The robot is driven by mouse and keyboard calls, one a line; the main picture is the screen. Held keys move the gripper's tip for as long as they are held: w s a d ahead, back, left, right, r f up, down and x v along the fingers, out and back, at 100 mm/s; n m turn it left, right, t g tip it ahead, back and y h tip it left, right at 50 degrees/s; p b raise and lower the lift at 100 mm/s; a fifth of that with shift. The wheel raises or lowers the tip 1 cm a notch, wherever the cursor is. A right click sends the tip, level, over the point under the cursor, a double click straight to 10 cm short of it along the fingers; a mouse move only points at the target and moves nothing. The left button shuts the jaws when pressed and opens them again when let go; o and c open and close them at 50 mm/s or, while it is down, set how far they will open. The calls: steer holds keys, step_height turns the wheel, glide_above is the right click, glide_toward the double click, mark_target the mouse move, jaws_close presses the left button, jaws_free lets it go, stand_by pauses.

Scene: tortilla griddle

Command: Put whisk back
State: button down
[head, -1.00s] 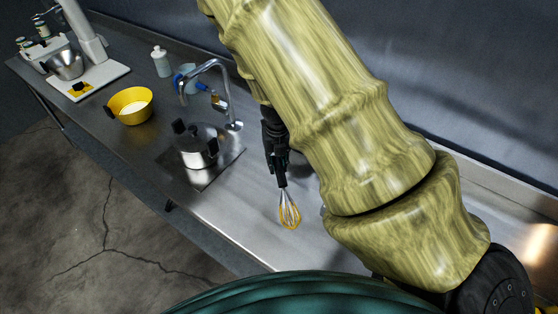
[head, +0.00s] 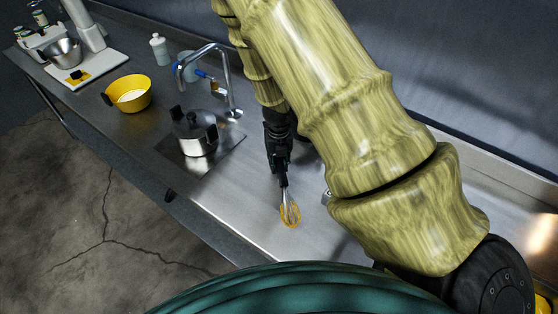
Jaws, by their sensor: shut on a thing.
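The whisk (head: 290,213) has orange wires and hangs, wires down, from my gripper (head: 282,178) in the head view. My gripper is shut on its handle, which is mostly hidden by the fingers. The whisk is over the bare steel counter, right of the pot. Whether its wires touch the counter I cannot tell. My own arm hides much of the counter behind and to the right.
A lidded steel pot (head: 196,137) stands in front of the faucet (head: 226,78). A yellow bowl (head: 131,93), a white bottle (head: 160,49) and a mixer with a steel bowl (head: 63,53) are farther left. The counter (head: 240,205) is bare around the whisk.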

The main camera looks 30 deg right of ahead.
steer(key=shift+s, duration=0.1)
steer(key=c, duration=1.1)
jaws_free()
steer(key=shift+f, duration=0.1)
steer(key=shift+c, duration=0.2)
step_height(320, 180, up, 12)
